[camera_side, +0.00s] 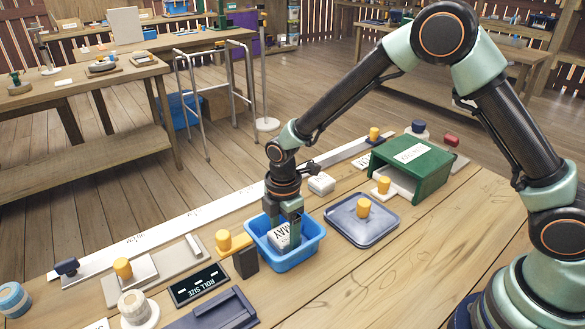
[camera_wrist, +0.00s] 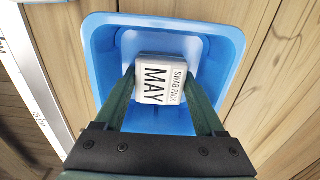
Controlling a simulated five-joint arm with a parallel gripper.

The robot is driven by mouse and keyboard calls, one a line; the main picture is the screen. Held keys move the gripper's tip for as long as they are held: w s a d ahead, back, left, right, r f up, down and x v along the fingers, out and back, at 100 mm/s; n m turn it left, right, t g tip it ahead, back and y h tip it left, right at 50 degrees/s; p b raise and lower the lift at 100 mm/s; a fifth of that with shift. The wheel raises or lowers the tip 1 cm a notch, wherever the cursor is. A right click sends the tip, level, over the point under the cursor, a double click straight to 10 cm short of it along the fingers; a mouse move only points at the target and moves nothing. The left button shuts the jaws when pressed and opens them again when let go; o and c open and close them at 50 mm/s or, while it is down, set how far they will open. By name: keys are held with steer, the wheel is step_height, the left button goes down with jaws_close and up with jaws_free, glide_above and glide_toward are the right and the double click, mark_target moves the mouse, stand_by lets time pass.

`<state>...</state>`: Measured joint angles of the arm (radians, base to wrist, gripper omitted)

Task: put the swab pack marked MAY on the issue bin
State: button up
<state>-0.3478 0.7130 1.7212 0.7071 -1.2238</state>
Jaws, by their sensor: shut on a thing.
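The white swab pack marked MAY (camera_wrist: 158,84) is between the two green fingers of my gripper (camera_wrist: 160,76) in the wrist view. My gripper (camera_side: 286,235) is shut on the pack. In the side view the pack (camera_side: 276,236) is tilted and within the blue bin (camera_side: 312,256), with a finger partly covering it. The blue bin (camera_wrist: 226,50) is open at the top and surrounds pack and fingertips. I see no label on this bin. Whether the pack touches the bin floor I cannot tell.
A dark blue lid (camera_side: 346,230) with a yellow knob lies right of the bin. Behind it stands a green box (camera_side: 437,178) with a white label. A black ROLL SIZE plate (camera_side: 199,284) and a dark block (camera_side: 246,262) are left. The front right tabletop is clear.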

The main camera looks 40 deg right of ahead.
mark_target(284, 233)
steer(key=shift+f, duration=0.15)
steer(key=o, duration=1.4)
steer(key=shift+c, duration=0.2)
step_height(284, 233, up, 12)
steer(key=s+d+r+m+t, duration=0.5)
steer(key=s+d+r+m, duration=0.6)
steer(key=m, duration=0.7)
steer(key=shift+s+d+r+t, duration=0.35)
steer(key=shift+s+d, duration=0.65)
steer(key=shift+d, duration=1)
